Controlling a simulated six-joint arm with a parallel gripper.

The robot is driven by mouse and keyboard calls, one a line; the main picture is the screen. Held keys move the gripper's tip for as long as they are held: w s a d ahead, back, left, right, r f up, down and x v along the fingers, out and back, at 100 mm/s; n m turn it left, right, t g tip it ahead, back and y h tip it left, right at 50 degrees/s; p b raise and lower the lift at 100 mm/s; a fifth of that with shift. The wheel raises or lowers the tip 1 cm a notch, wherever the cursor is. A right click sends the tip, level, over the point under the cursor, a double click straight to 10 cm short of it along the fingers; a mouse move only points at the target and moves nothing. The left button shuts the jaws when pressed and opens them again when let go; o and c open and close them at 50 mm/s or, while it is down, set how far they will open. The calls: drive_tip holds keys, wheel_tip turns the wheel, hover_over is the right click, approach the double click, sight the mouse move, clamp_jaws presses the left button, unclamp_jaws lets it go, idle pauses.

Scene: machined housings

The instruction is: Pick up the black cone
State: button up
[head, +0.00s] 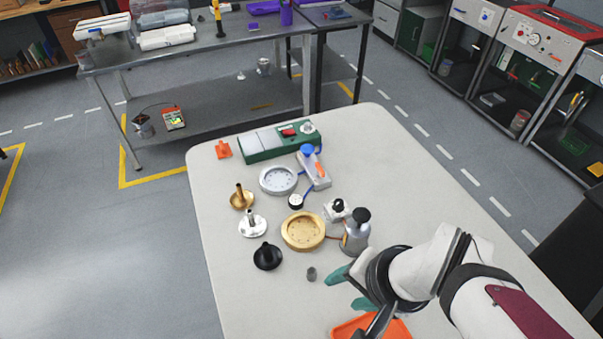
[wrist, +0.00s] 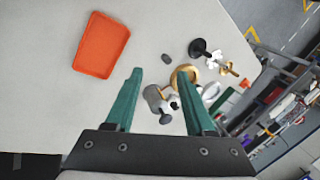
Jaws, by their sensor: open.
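The black cone (head: 267,257) stands on the light table, left of the gold round housing in the head view. It has a wide round base and a narrow stem. In the wrist view the black cone (wrist: 199,47) lies at the upper right, beyond the right fingertip. My gripper (head: 349,290) has teal fingers spread apart with nothing between them. It is above the table, to the right of the cone and apart from it. The fingers also show in the wrist view (wrist: 163,74).
A small grey cylinder (head: 311,273) stands between the cone and my gripper. The gold housing (head: 303,231) and a grey bottle (head: 356,234) are behind. A white cone-like part (head: 252,226) is close behind the cone. An orange tray (wrist: 101,45) lies near my gripper. The table's left front is clear.

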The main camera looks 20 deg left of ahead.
drive_tip(key=w+a+f+n+t+y, duration=0.15)
drive_tip(key=w+a, duration=0.25)
drive_tip(key=a, duration=0.5)
drive_tip(key=t+h, duration=0.3)
drive_tip(key=t, duration=0.3)
approach(267, 249)
drive_tip(key=w+a, duration=0.1)
drive_tip(key=a, duration=0.1)
drive_tip(key=s+d+f+n+t+h, duration=0.1)
drive_tip(key=s+f+n+t, duration=0.2)
drive_tip(key=s+t, duration=0.1)
drive_tip(key=shift+m, duration=0.25)
drive_tip(key=x, duration=0.9)
drive_tip(key=shift+w+d+r, duration=0.1)
drive_tip(key=shift+w+r, duration=0.1)
drive_tip(key=shift+w, duration=0.05)
drive_tip(key=x, duration=0.5)
drive_tip(key=shift+w+a+f, duration=0.15)
drive_tip(key=shift+a+f, duration=0.1)
drive_tip(key=shift+f, duration=0.1)
clamp_jaws()
